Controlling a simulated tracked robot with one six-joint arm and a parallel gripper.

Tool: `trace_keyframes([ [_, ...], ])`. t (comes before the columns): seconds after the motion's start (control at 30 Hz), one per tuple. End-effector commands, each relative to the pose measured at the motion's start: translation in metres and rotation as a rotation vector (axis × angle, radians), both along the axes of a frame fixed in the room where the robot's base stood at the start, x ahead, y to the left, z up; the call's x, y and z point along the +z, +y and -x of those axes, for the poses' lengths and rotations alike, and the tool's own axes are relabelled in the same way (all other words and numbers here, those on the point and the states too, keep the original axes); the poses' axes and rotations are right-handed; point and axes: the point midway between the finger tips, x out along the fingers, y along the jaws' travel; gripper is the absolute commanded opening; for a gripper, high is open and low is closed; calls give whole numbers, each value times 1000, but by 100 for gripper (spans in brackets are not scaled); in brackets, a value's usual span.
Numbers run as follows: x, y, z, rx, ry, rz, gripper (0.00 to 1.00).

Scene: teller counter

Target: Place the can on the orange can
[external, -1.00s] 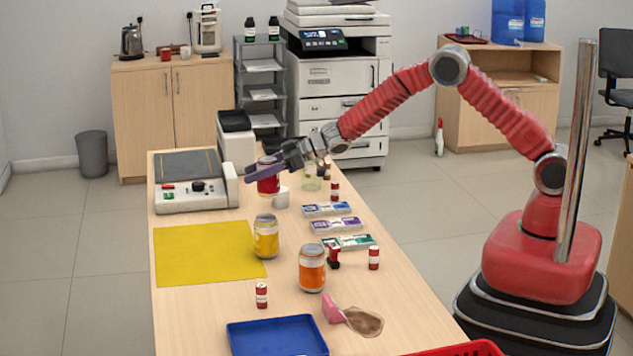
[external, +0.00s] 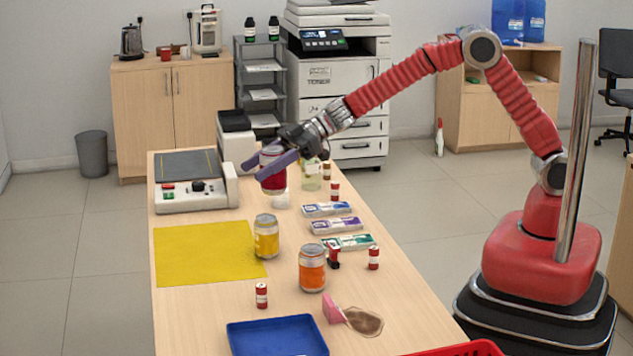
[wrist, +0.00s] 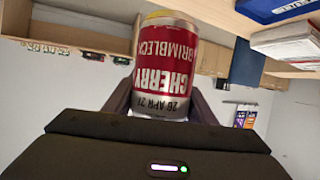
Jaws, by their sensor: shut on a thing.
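My gripper (external: 273,168) is shut on a red can (external: 272,180) and holds it above the far half of the counter. In the wrist view the can (wrist: 180,62) sits between the fingers, with its "CHERRY" label upside down in the picture. The orange can (external: 312,270) stands upright on the counter, nearer the camera and to the right of the held can. Its top is bare. A yellow can (external: 266,238) stands between them, by the yellow mat's right edge.
A yellow mat (external: 205,255) lies at left and a blue tray (external: 277,338) in front. Small red-and-white cylinders (external: 373,258) (external: 261,295), flat boxes (external: 336,225) and a pink object with a brown patch (external: 340,310) surround the orange can. A clear jar (external: 312,178) stands behind.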

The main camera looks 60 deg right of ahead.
Motion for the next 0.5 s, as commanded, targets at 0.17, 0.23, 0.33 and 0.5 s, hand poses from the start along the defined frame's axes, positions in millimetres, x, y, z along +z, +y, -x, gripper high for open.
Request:
trace_keyframes([
  [0.17, 13, 30, 61, 138, -1, -2, 17],
  [0.23, 14, 37, 86, 192, -1, -1, 17],
  [0.33, 9, 41, 115, 259, 2, -1, 17],
  [0.5, -5, 38, 140, 322, 1, -2, 17],
])
